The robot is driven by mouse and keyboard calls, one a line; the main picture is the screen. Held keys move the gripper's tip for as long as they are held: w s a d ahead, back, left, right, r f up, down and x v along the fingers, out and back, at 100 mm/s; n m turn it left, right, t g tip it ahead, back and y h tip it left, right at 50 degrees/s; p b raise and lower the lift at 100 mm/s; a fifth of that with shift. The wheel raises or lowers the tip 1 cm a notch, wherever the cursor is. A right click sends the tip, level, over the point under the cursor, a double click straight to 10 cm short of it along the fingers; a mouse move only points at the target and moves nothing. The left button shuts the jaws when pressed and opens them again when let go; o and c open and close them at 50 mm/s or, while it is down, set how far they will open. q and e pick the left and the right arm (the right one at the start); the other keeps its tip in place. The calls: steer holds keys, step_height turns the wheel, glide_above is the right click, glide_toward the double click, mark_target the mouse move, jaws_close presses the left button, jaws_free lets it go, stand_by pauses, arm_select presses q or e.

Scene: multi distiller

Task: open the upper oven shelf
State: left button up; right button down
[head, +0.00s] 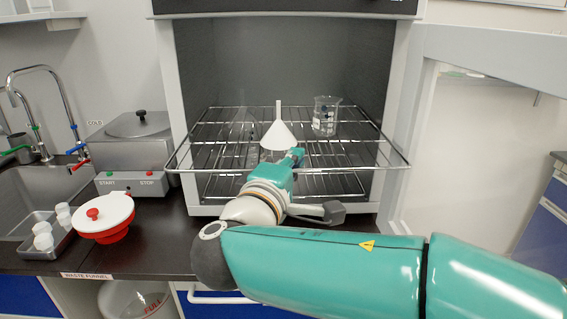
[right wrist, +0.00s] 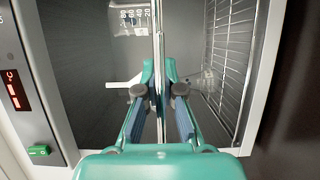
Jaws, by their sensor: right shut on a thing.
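The upper oven shelf (head: 356,150) is a wire rack in the open oven (head: 182,110). Its front part sticks out past the oven opening. A white funnel (head: 279,135) and a glass beaker (head: 325,116) stand on it. My right gripper (head: 296,156) is at the middle of the shelf's front, shut on its front bar. In the right wrist view the bar (right wrist: 160,50) runs between the two fingers of the gripper (right wrist: 160,88). Another wire shelf (head: 350,184) lies lower in the oven. My left gripper is not in view.
The oven door (head: 480,50) stands open at the right. A metal bath (head: 130,150) with start and stop buttons, a red and white waste funnel (head: 103,215) and a sink (head: 30,190) are at the left. My right arm covers much of the front counter.

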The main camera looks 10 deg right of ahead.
steer(key=shift+f, duration=0.3)
steer(key=c, duration=1.3)
jaws_free()
steer(key=shift+r, duration=0.15)
steer(key=v, duration=1.2)
steer(key=shift+w, duration=0.1)
steer(key=x, duration=1.1)
steer(key=shift+w+d+r, duration=0.1)
steer(key=shift+w+d, duration=0.15)
steer(key=shift+d, duration=0.05)
